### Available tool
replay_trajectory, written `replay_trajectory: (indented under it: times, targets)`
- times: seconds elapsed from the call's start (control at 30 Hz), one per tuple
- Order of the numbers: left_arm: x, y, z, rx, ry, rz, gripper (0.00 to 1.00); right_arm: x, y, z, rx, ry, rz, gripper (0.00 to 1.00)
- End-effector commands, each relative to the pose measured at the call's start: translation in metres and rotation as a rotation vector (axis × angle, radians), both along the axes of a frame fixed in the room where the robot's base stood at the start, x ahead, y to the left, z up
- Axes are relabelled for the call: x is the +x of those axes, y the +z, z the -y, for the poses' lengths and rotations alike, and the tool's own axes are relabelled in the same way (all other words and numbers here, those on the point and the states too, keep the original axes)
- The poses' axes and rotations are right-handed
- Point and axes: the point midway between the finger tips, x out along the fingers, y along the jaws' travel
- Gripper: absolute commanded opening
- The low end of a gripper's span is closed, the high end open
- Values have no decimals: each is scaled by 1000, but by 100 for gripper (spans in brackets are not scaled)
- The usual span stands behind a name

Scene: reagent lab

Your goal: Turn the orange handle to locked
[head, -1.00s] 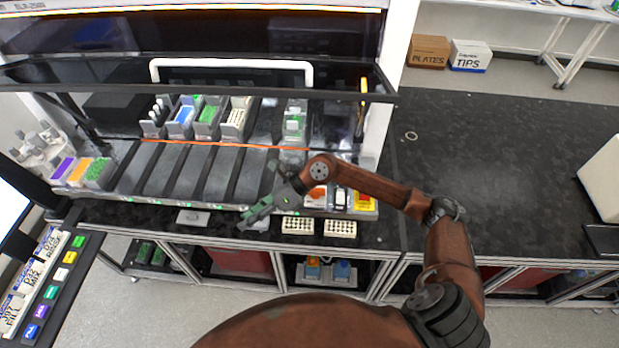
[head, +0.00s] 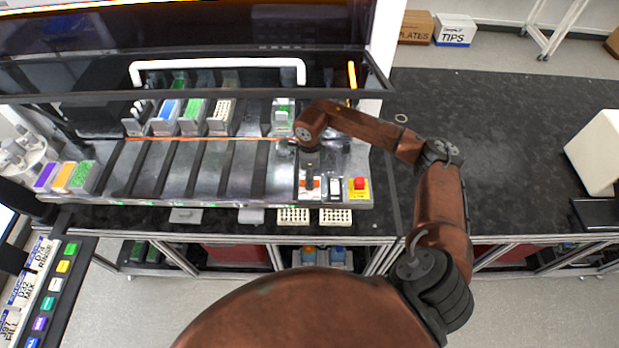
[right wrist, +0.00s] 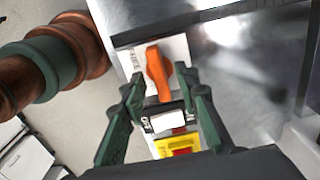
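The orange handle (head: 317,183) is on a white plate on the front right of the machine's deck. In the right wrist view the orange handle (right wrist: 156,70) lies roughly lengthwise in the picture, between and just beyond my fingertips. My right gripper (right wrist: 160,80) is open, one green finger on each side of the handle, with no clear contact. In the head view my right gripper (head: 309,178) points down over the handle and partly hides it. Any lock marking on the plate is too small to read. My left gripper is out of view.
Beside the handle are a white rocker switch (head: 335,187) and a red button on a yellow plate (head: 358,188). A raised glass front with a white bar (head: 218,64) spans the machine above. Sample racks stand in the deck's lanes to the left. The black bench (head: 490,130) at right is mostly clear.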

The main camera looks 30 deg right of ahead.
Motion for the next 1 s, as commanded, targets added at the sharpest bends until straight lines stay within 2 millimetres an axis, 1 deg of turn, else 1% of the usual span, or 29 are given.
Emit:
replay_trajectory:
  times: [0.13,0.4,0.8,0.83,1.0]
  targets:
    - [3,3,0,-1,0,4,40,0,-9,0,1,1,1,29]
    - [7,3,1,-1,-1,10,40,0,-11,0,1,1,1,29]
    - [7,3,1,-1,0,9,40,0,-10,0,1,0,1,1]
    - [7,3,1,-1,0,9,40,0,-10,0,1,0,1,0]
    - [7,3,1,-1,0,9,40,0,-10,0,1,0,1,0]
